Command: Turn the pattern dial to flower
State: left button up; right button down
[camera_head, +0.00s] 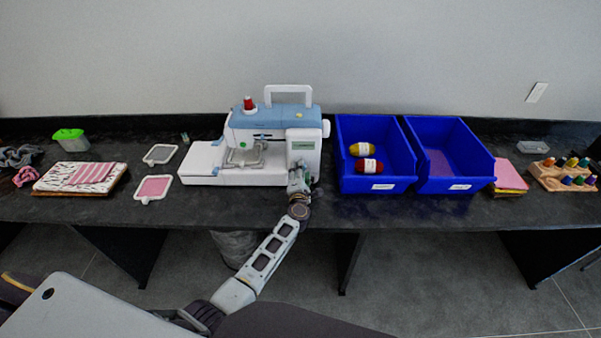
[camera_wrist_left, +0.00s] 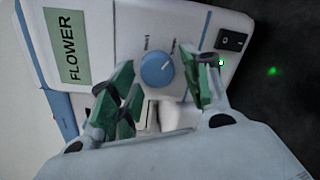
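The white and blue sewing machine (camera_head: 275,130) stands on the black table. In the left wrist view, its side panel carries a round blue pattern dial (camera_wrist_left: 157,69) with a pale pointer mark and small lettering around it that I cannot read fully. A green display (camera_wrist_left: 68,47) on the panel reads "FLOWER". My left gripper (camera_head: 298,178) is at the machine's front right end. In the left wrist view, its green-padded fingers (camera_wrist_left: 163,88) are apart, one on each side of the dial's near edge, with a gap to the dial. My right gripper is not in view.
A black rocker switch (camera_wrist_left: 232,40) sits beside the dial. Two blue bins (camera_head: 375,187) stand right of the machine; the left one holds yarn (camera_head: 369,166). Embroidery hoops (camera_head: 153,188), folded fabric (camera_head: 82,178) and a green-lidded box (camera_head: 70,139) lie to the left. A spool rack (camera_head: 565,181) stands far right.

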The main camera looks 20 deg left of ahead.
pick_arm(q)
jog(key=v, duration=1.2)
dwell(1.0)
jog(key=shift+r, duration=0.1)
dwell(0.4)
